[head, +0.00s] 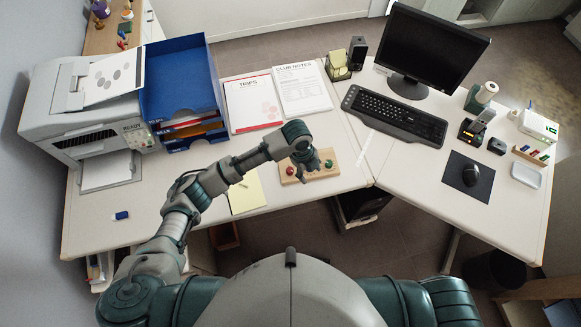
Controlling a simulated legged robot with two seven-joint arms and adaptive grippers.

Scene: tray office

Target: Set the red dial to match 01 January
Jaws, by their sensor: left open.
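A small light wooden board (327,173) lies on the desk near its front edge. A red knob (290,171) shows on its left part and a second small red piece (328,163) on its right part. I cannot tell which is the dial, and no markings or dates on the board are readable. My left gripper (308,170) is open, pointing down over the middle of the board, between the two red pieces. It hides part of the board, and I cannot tell whether it touches anything. My right gripper is out of view.
A yellow pad (246,193) lies left of the board. Sheets titled Trips (253,103) and Club Notes (301,88) lie behind it. A printer (85,105) and blue trays (180,80) stand left; a keyboard (395,115) and monitor (430,45) stand right. Desk space right of the board is clear.

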